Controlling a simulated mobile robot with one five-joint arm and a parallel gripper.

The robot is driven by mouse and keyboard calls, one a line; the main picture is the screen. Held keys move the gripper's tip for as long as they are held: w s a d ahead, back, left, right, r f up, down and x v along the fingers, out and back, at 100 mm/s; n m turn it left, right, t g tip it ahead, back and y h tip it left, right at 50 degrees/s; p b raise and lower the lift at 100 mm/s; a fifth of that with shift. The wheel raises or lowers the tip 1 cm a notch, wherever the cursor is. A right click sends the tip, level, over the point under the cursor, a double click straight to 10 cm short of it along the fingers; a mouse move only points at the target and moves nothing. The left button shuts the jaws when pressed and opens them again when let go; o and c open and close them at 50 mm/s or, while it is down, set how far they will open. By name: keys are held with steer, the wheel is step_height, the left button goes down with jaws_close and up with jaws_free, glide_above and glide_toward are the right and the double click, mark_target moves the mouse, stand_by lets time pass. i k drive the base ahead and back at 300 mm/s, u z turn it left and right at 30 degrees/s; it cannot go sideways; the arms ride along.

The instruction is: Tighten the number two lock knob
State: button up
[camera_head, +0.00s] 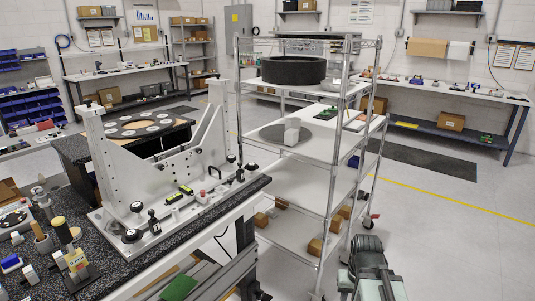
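The mirror fixture (165,150) is a pale metal frame with two uprights on a base plate, standing on the dark speckled bench. Black knobs sit along its base: one at the front left corner (132,236), a T-shaped one (154,222) beside it, and one at the right end (252,166). No number is legible on them, so I cannot tell which is number two. Part of my arm (367,248), dark and pale green, shows at the bottom right, apart from the fixture. I cannot make out its gripper fingers.
Small yellow-black parts (187,189) and a red-topped part (203,192) lie on the fixture base. Hand tools and a yellow-topped cylinder (62,230) crowd the bench's left front. A wire shelf cart (325,160) stands right of the bench. The floor at right is clear.

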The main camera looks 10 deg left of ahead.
mark_target(252, 166)
steer(key=u, duration=0.15)
steer(key=i, duration=1)
steer(key=u, duration=0.7)
